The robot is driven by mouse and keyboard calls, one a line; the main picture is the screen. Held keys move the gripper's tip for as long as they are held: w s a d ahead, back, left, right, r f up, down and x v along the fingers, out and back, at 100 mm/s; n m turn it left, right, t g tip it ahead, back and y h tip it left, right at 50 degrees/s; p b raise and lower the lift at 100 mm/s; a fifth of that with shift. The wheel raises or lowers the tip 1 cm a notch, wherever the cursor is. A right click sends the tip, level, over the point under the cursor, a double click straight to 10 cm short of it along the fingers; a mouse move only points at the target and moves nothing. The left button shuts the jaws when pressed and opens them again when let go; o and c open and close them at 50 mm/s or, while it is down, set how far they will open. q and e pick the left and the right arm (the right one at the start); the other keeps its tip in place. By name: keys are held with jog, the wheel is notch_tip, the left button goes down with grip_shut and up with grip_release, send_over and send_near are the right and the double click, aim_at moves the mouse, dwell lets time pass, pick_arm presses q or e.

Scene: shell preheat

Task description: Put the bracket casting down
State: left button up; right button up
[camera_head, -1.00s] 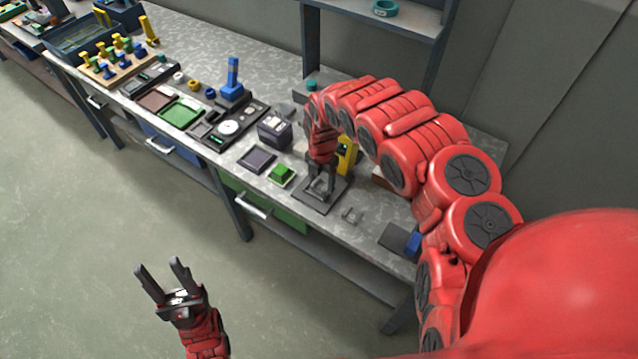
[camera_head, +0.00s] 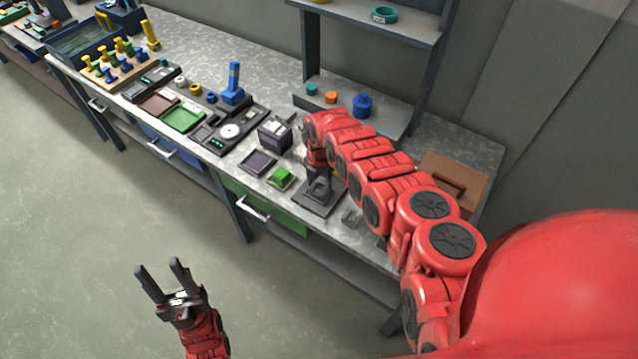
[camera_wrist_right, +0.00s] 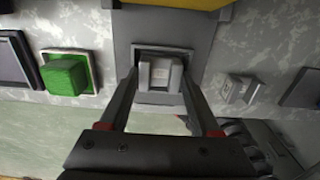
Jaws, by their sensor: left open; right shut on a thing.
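My right gripper (camera_head: 321,181) is shut on the grey bracket casting (camera_wrist_right: 160,74), and its two fingers flank the casting in the right wrist view. The casting is at a dark grey fixture plate (camera_head: 309,204) with a square frame near the table's front. I cannot tell whether the casting rests on the plate or is just above it. A second small grey part of similar look (camera_head: 351,218) lies on the table right of the plate; it also shows in the right wrist view (camera_wrist_right: 240,91). My left gripper (camera_head: 161,273) is open and empty over the floor.
A green block (camera_head: 281,176) and a dark tray (camera_head: 257,160) lie left of the plate. A dark box (camera_head: 275,134) stands behind them. A brown box (camera_head: 455,180) and a blue knobbed object (camera_head: 363,105) stand at the back right. A yellow part (camera_wrist_right: 185,3) borders the plate's far side.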

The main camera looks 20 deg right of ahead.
jog(key=shift+f, duration=0.2)
jog(key=o, duration=1.4)
jog(key=shift+o, duration=0.2)
jog(key=shift+r, duration=0.15)
